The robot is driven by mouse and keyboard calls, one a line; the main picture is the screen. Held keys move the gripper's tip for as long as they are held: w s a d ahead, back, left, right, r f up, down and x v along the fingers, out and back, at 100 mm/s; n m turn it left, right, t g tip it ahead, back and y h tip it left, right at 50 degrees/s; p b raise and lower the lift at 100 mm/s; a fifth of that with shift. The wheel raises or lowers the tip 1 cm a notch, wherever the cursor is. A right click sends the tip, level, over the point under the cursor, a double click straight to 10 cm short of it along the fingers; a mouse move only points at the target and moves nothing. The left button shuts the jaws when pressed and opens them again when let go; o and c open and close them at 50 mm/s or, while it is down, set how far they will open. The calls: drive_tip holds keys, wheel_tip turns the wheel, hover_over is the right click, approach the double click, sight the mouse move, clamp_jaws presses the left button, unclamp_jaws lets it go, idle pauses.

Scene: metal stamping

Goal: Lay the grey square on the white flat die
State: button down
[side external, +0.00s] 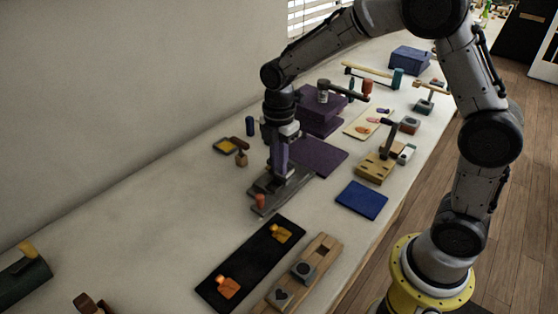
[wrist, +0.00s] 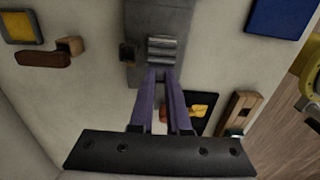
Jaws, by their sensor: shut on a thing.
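My gripper (wrist: 161,72) points down over a long grey metal base (side external: 297,186), with its purple fingers close together. It is shut on a small grey piece at the fingertips, mostly hidden, which fits the grey square. A light grey ribbed part (wrist: 162,50) shows right at the tips in the wrist view; I cannot tell if it is part of the held piece or of the base. I cannot clearly make out the white flat die. A wooden holder (side external: 327,250) at the front carries a grey block with a round mark (side external: 302,270) and one with a dark heart (side external: 281,295).
A black mat (side external: 250,262) with two orange pieces lies in front of the base. A red knob (side external: 260,201) stands at the base's near end.

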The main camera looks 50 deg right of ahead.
drive_tip(key=c, duration=0.8)
unclamp_jaws()
drive_tip(key=s+r+t, duration=0.1)
drive_tip(key=s+r, duration=0.1)
drive_tip(key=r, duration=0.8)
drive_tip(key=s+r+t, duration=0.1)
drive_tip(key=s+r, duration=0.1)
drive_tip(key=r, duration=0.7)
drive_tip(key=s+d+r+m+t, duration=0.2)
drive_tip(key=s+m, duration=0.2)
drive_tip(key=s, duration=0.6)
drive_tip(key=s+f+m+t, duration=0.1)
drive_tip(key=s+f+m, duration=0.7)
drive_tip(key=m, duration=0.6)
drive_tip(key=shift+s+f+t, duration=0.2)
drive_tip(key=shift+s+t, duration=0.1)
